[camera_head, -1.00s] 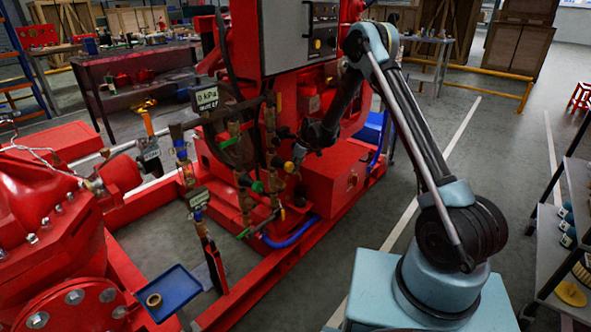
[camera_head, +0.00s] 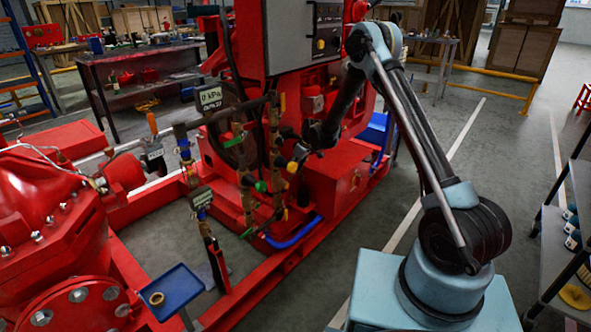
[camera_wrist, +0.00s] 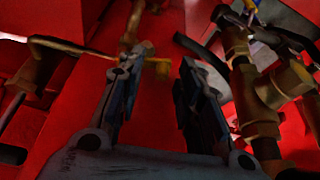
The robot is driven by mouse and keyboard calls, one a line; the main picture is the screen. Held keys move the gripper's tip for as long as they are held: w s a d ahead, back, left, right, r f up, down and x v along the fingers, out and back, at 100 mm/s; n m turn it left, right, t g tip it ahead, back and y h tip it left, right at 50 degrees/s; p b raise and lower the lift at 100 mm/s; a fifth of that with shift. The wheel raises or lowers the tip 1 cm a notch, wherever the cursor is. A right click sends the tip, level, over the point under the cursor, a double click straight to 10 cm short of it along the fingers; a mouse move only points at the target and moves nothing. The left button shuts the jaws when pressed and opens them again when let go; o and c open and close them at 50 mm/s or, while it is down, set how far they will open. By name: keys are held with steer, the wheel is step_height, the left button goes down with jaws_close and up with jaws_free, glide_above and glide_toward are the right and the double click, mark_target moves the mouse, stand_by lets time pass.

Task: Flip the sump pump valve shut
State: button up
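My gripper (camera_head: 298,152) is at the pipework on the red pumpset's near side, and its fingers are small and partly hidden in the head view. In the wrist view my gripper (camera_wrist: 159,75) has two dark fingers spread apart with nothing held. A small yellow handle (camera_wrist: 158,68) on a brass pipe shows beyond and between the fingertips, with no clear contact. A yellow valve handle (camera_head: 292,167) shows beside my gripper in the head view. A green handle (camera_head: 261,187) sits on the pipe to its left. No readable label shows which is the sump pump valve.
Brass pipe fittings (camera_wrist: 255,110) stand close to the right finger. A bent brown pipe (camera_wrist: 60,46) is at left. A gauge (camera_head: 210,98) reads 0 kPa. A blue tray (camera_head: 178,290) stands in front, and a grey shelf (camera_head: 550,240) is at right.

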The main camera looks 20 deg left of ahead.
steer(key=shift+r, duration=0.1)
steer(key=v, duration=1.1)
steer(key=shift+r, duration=0.35)
steer(key=shift+o, duration=0.2)
steer(key=shift+s+d, duration=0.1)
steer(key=shift+d, duration=0.1)
